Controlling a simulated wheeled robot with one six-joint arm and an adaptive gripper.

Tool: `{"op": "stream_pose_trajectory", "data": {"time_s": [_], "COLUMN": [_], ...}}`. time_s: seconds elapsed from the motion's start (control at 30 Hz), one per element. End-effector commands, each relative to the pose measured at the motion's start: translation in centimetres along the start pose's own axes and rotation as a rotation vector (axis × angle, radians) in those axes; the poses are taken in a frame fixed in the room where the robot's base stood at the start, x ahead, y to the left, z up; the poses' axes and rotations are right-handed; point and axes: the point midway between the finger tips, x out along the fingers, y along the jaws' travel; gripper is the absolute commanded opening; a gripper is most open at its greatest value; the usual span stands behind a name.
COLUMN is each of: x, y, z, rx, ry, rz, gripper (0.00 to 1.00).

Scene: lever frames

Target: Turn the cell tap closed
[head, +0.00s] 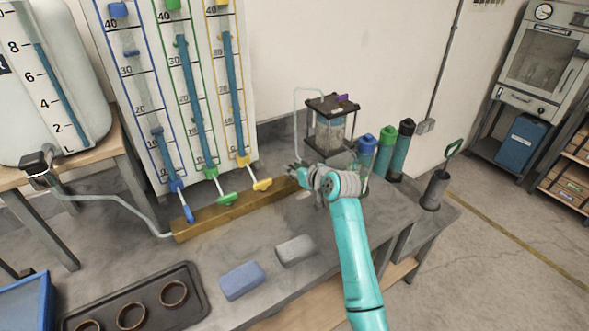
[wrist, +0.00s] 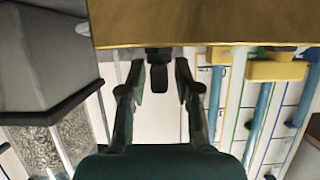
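The brass-coloured manifold bar (head: 225,212) lies along the bench, and its edge fills the top of the wrist view (wrist: 200,22). A small black tap (wrist: 159,56) sticks out from the bar in the wrist view. I take it to be the cell tap; in the head view my gripper hides it. My gripper (head: 297,172) is at the bar's right end. In the wrist view its two fingers (wrist: 160,84) are open, one on each side of the tap, with small gaps. The granular-filled cell (head: 330,132) stands behind the gripper, and shows at lower left in the wrist view (wrist: 68,145).
Blue (head: 186,204), green (head: 227,198) and yellow (head: 262,184) taps sit along the bar below the tube board. Several capped cylinders (head: 366,150) stand right of the arm. Blue (head: 242,280) and grey (head: 295,250) blocks lie in front on the bench.

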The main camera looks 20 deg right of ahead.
Motion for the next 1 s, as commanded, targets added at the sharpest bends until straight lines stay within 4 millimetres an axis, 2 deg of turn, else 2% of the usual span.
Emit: {"op": "stream_pose_trajectory", "data": {"time_s": [0.03, 0.1, 0.57, 1.0], "x": [-0.01, -0.01, 0.01, 0.06], "y": [0.00, 0.00, -0.13, -0.34], "z": [0.01, 0.01, 0.01, -0.03], "rx": [0.000, 0.000, 0.017, 0.134], "ry": [0.000, 0.000, 0.001, 0.000], "rz": [0.000, 0.000, 0.046, 0.329], "gripper": [0.14, 0.00, 0.00, 0.00]}}
